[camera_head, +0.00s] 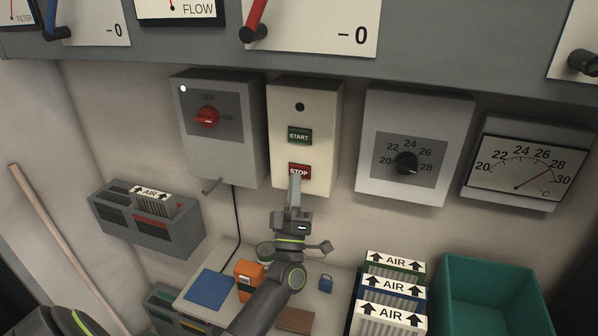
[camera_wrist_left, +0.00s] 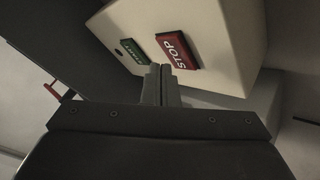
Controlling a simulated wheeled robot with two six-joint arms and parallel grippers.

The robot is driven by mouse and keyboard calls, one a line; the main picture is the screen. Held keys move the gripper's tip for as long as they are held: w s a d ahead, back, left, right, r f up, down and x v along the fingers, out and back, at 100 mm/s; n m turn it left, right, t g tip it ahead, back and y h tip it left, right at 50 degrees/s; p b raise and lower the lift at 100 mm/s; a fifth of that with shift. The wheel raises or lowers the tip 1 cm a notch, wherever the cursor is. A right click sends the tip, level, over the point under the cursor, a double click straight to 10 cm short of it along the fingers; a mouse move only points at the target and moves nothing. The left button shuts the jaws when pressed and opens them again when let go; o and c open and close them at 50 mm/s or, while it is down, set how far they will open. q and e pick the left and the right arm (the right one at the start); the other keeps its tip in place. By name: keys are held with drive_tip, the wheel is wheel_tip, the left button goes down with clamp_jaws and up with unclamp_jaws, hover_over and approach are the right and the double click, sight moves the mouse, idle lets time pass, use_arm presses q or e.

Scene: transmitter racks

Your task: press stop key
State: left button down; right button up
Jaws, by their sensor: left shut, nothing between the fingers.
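The red STOP key (camera_head: 299,171) sits low on a cream control box (camera_head: 317,125) on the wall, below the green START key (camera_head: 299,136). My left gripper (camera_head: 295,180) is shut and empty, its fingertips pointing up at the lower edge of the STOP key. In the left wrist view the STOP key (camera_wrist_left: 177,51) lies just beyond the shut fingertips (camera_wrist_left: 160,70), and the START key (camera_wrist_left: 133,52) is to its left. I cannot tell whether the fingertips touch the STOP key. My right gripper is not in view.
A grey switch box (camera_head: 222,160) with a red knob hangs to the left and a dial box (camera_head: 412,190) to the right. Below are a table with a blue cloth (camera_head: 209,285) and an orange item (camera_head: 247,282), AIR filters (camera_head: 393,290) and a green bin (camera_head: 490,275).

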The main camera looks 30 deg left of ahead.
use_arm(q)
drive_tip(key=shift+s+d+p, duration=0.15)
drive_tip(key=shift+s+d, duration=0.05)
drive_tip(key=shift+s, duration=0.6)
drive_tip(key=shift+s+d+p, duration=0.1)
drive_tip(key=shift+s+d, duration=0.1)
drive_tip(key=shift+s, duration=0.6)
drive_tip(key=shift+s+d+p, duration=0.15)
drive_tip(key=shift+s+d, duration=0.05)
drive_tip(key=shift+s, duration=0.6)
